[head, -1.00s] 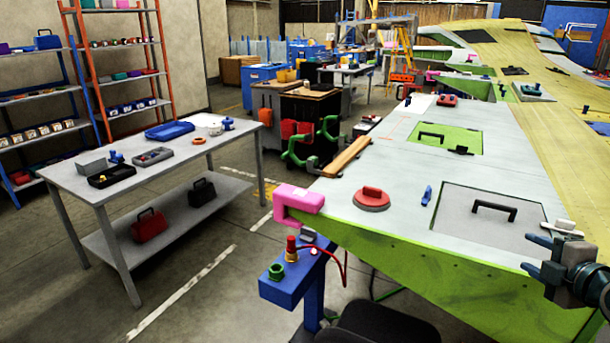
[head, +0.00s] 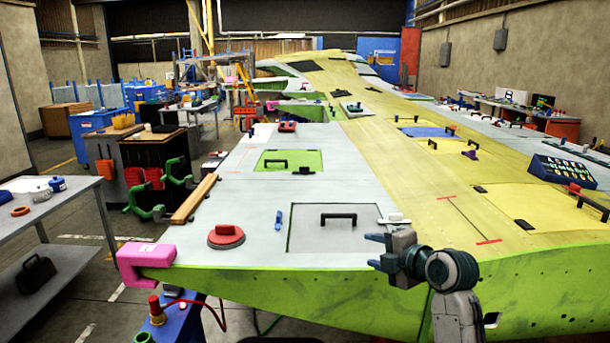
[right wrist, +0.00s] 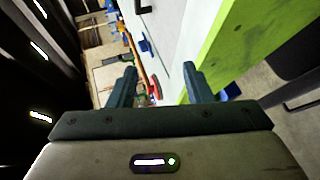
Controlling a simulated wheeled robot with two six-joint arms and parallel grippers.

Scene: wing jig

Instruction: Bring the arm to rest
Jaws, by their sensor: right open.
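My right gripper (head: 375,250) is at the near edge of the wing, in the lower right middle of the head view. Its two fingers are apart and point left, with nothing between them. It is close to a small white-handled item (head: 395,221) at the corner of a grey panel with a black handle (head: 338,217). In the right wrist view the open fingers (right wrist: 159,70) reach out on both sides, with the green wing edge (right wrist: 240,38) beyond the right finger. My left gripper is not in view.
A pink clamp (head: 146,262) grips the wing's near left corner. A red round suction-cup-like tool (head: 226,236) and a blue item (head: 278,220) lie on the skin. A dark blue box (head: 563,172) stands at right. A grey table (head: 88,190) is at left, with floor between.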

